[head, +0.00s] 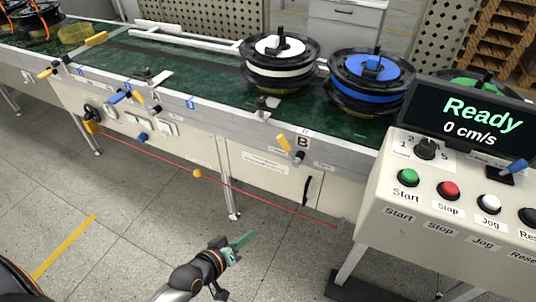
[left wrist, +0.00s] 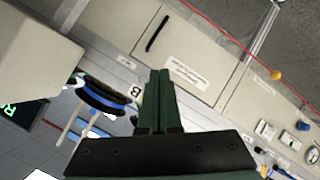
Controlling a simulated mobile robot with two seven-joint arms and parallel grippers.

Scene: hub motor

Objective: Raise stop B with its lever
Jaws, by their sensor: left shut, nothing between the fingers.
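The stop B lever (head: 284,143) has a yellow handle and a dark pivot, and sits on the conveyor's front rail beside the "B" label (head: 303,142). Its handle slants up to the left. A small dark and grey stop piece (head: 266,104) stands at the belt edge up and left of the lever. My left gripper (head: 250,237) is low in front of the conveyor, well apart from the lever, with its green fingers together and empty. The left wrist view shows the shut fingers (left wrist: 158,75) and the "B" label (left wrist: 136,91) just left of them. My right gripper is not in view.
A white-wound spool (head: 279,62) and a blue-wound spool (head: 369,80) stand on the green belt (head: 205,82). A control console (head: 465,185) with buttons stands at the right; its screen reads "Ready, 0 cm/s". A red cord (head: 270,200) runs along the conveyor's front. The floor before it is clear.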

